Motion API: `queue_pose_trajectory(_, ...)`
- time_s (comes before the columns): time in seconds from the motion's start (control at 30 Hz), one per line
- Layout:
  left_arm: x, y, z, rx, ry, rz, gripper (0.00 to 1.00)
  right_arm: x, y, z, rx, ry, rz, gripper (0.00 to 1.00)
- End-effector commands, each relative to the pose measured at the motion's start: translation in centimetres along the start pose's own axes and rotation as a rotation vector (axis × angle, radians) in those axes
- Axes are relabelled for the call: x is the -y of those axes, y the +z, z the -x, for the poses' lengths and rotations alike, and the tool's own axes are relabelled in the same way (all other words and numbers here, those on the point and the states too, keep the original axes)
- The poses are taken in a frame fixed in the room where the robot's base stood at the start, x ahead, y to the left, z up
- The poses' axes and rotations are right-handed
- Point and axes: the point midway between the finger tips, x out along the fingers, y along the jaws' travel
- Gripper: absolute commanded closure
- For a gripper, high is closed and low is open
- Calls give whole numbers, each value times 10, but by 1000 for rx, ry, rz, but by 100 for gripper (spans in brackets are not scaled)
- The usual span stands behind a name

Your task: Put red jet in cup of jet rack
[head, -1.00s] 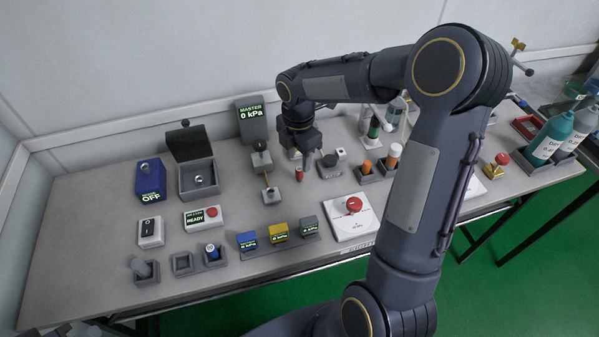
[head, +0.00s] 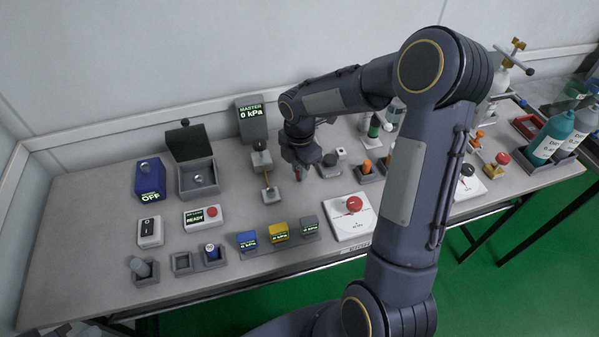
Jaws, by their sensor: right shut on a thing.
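Only a bit of red shows between the fingers, and I cannot tell whether the jet touches the table. A grey two-cup holder stands at the front left and looks like the jet rack; its left cup (head: 182,262) is empty and its right cup holds a blue-and-white piece (head: 211,250). No label confirms that it is the rack. My left gripper is not in view.
My right arm hides part of the table.

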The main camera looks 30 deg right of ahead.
Motion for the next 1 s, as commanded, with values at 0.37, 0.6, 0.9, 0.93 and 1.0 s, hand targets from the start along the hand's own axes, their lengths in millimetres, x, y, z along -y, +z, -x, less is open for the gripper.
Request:
queue_pose_trajectory(0.37, 0, 0, 1, 0, 0, 0, 100, -1, 0, 10, 0, 3, 0, 100)
queue_pose_trajectory(0.6, -1, -2, 3, 0, 0, 0, 100, 8, -8, 46, 1, 5, 3, 100)
queue_pose_trajectory(0.9, -1, -1, 3, 0, 0, 0, 100, 59, -50, 103, 2, 5, 4, 100)
queue_pose_trajectory(0.93, -1, -1, 3, 0, 0, 0, 100, 65, -55, 106, 1, 4, 4, 100)
queue_pose_trajectory(1.0, -1, -1, 2, 0, 0, 0, 100, 76, -64, 113, 2, 4, 3, 100)
